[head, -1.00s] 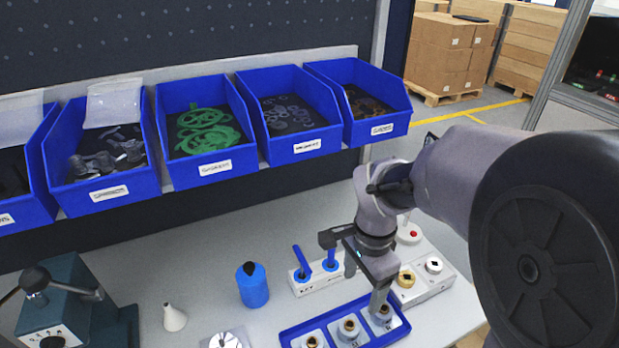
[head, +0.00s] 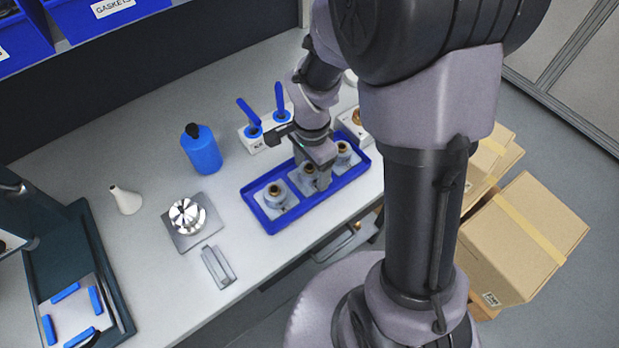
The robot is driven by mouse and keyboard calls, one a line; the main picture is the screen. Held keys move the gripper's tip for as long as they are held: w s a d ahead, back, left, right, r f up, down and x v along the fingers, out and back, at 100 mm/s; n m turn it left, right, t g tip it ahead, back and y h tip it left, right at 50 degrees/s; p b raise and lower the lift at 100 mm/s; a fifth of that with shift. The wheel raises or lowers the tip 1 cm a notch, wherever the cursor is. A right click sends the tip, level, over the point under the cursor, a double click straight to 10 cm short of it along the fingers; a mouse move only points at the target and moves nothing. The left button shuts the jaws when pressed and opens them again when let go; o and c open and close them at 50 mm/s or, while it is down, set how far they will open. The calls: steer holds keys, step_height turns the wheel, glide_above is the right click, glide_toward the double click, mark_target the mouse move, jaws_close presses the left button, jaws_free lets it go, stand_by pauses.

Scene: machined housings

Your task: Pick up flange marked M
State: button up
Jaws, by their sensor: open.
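A blue tray (head: 268,226) on the bench holds three pale grey flanged parts with brass-coloured tops: a left one (head: 275,194), a middle one (head: 307,174) and a right one (head: 344,156). No letter is readable on them, so I cannot tell which is marked M. My gripper (head: 322,182) points down over the tray, at the middle part and just left of the right one. Its jaws are open, and it partly hides the middle part. I cannot tell whether the fingers touch it.
Behind the tray is a white block with blue-handled tools (head: 254,132). Cardboard boxes (head: 522,240) are at right.

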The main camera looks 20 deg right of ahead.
jaws_close()
steer(key=shift+r, duration=0.15)
